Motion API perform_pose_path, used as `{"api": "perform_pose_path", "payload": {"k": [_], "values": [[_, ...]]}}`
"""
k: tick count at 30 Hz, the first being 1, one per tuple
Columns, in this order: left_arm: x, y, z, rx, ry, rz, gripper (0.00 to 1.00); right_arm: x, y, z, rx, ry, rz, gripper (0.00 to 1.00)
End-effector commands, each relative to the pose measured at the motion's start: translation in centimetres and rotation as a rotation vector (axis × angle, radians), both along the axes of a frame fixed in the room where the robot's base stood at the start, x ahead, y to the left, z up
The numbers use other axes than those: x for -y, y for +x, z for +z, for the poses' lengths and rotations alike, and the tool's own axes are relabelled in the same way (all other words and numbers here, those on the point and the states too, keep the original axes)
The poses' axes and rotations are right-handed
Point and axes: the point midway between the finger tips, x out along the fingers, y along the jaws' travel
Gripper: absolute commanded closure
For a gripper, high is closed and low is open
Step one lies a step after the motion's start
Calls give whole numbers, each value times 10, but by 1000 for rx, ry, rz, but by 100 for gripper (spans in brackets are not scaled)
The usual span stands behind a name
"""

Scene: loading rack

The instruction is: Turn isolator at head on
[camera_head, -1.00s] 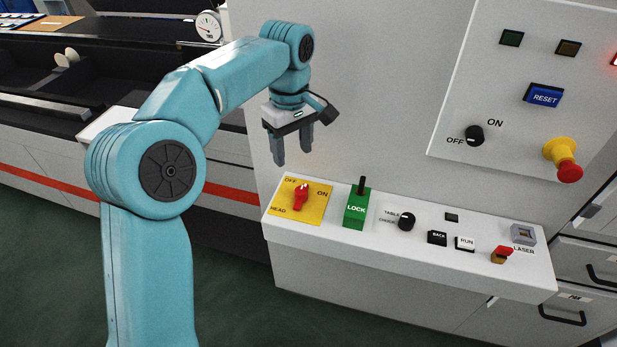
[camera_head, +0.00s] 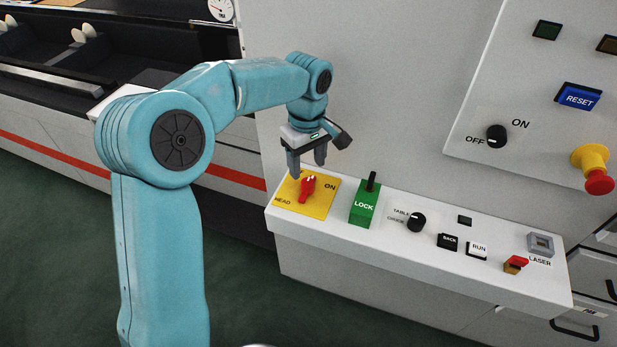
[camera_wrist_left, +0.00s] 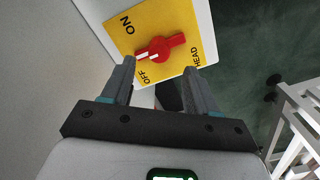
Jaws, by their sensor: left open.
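The head isolator is a red rotary knob (camera_head: 308,188) on a yellow plate (camera_head: 322,205) marked OFF, ON and HEAD, at the left end of the white console. In the left wrist view the red knob (camera_wrist_left: 160,48) shows ahead of the fingers, its white mark toward OFF. My left gripper (camera_head: 308,172) is open, pointing down just above and behind the knob. In the wrist view its two fingers (camera_wrist_left: 158,75) are apart with nothing between them, and they do not appear to touch the knob. My right gripper is not seen.
A green LOCK block (camera_head: 364,206) with a black lever stands right of the yellow plate. Further right are a TABLE selector (camera_head: 416,222), BACK and RUN buttons and a red key-like LASER switch (camera_head: 516,264). An upright panel (camera_head: 540,90) rises behind.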

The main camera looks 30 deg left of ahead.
Motion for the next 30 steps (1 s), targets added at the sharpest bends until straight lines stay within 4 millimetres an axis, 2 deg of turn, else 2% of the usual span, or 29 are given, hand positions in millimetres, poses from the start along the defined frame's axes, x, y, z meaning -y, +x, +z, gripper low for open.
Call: {"api": "perform_pose_path", "payload": {"k": [3, 9, 20, 25, 26, 30], "values": [[0, 0, -25, -4, -1, 1, 41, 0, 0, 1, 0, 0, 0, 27], [0, 2, -51, -2, 0, 1, 41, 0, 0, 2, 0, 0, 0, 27], [0, 4, -57, 0, 0, 0, 41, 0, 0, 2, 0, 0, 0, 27], [0, 4, -57, 1, 0, 0, 93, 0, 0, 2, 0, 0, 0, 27], [0, 4, -57, 1, 0, 0, 97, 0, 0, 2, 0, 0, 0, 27], [0, 4, -56, 1, 0, -1, 97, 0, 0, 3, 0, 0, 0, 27]]}}
